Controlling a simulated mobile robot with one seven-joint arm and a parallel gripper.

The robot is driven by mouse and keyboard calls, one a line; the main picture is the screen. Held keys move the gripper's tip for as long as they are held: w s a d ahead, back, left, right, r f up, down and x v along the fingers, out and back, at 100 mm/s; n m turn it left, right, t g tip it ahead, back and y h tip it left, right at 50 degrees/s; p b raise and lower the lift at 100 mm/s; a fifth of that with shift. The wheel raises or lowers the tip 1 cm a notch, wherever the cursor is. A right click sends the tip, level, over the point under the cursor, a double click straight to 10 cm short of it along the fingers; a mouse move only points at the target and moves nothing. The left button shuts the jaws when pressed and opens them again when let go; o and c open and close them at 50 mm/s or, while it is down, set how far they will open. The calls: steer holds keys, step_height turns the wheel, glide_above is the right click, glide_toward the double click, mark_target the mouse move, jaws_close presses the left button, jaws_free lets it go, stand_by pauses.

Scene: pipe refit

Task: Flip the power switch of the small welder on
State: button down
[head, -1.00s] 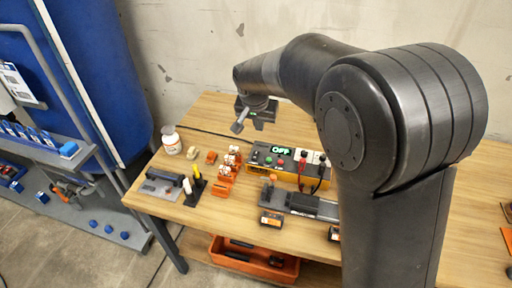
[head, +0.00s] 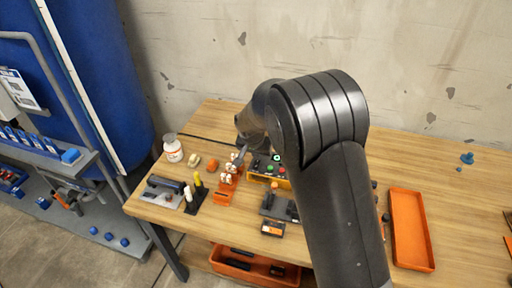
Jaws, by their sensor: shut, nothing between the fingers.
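The small welder (head: 281,183) is a yellow-orange box with a dark top panel, standing on the wooden workbench. A red, a green and a dark button or knob show at the left of its panel. My arm hides its right part and most of its display, so I cannot read it. I cannot make out which control is the power switch. My gripper (head: 239,156) is shut and empty, pointing down at the welder's left end. It overlaps the orange clamp stand there in the picture; I cannot tell whether it touches anything.
An orange stand (head: 226,190) with white parts is left of the welder. Further left are a white bottle (head: 173,148) and a grey plate (head: 160,192) with markers beside it. A dark device (head: 278,207) lies in front. An empty orange tray (head: 411,230) is at right.

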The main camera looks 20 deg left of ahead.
steer(key=shift+f, duration=0.5)
steer(key=shift+w, duration=0.1)
